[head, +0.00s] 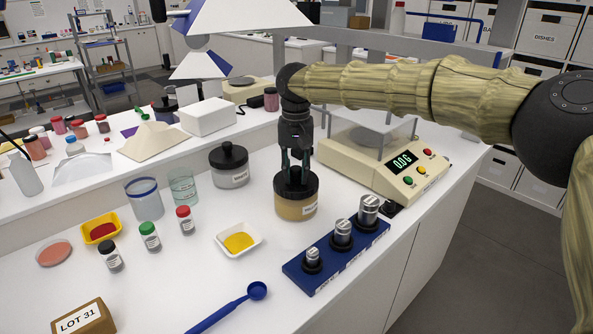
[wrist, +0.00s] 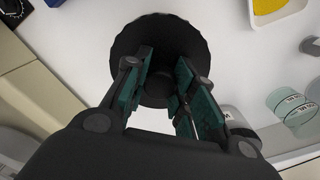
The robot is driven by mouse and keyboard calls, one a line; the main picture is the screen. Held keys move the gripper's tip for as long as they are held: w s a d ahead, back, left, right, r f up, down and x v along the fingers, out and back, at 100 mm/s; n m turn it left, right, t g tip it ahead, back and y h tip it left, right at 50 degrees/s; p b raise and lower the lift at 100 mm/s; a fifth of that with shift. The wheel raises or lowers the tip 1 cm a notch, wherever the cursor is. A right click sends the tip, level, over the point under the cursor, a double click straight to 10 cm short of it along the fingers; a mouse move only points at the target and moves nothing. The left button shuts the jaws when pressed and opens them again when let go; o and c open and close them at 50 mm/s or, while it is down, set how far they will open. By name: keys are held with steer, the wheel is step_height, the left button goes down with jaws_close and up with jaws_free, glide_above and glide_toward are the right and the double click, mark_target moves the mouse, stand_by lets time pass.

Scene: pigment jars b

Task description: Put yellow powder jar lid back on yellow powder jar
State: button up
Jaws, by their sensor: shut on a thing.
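The yellow powder jar (head: 296,208) stands upright on the white bench, its clear wall showing tan-yellow powder. Its black lid (head: 296,184) is at the mouth of the jar; whether it is fully seated I cannot tell. My gripper (head: 295,172) points straight down over the jar and is shut on the lid's knob. In the wrist view the round black lid (wrist: 125,50) lies beneath my gripper (wrist: 160,88), with a finger on each side of the knob. The lid hides the jar in that view.
A blue weight block (head: 335,256) is in front right. A white dish of yellow powder (head: 239,240) lies front left, a grey-powder jar (head: 230,170) back left. A blue scoop (head: 232,308) lies near the front.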

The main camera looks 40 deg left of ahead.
steer(key=o, duration=1.1)
steer(key=shift+r+p, duration=1.85)
steer(key=shift+r, duration=1.2)
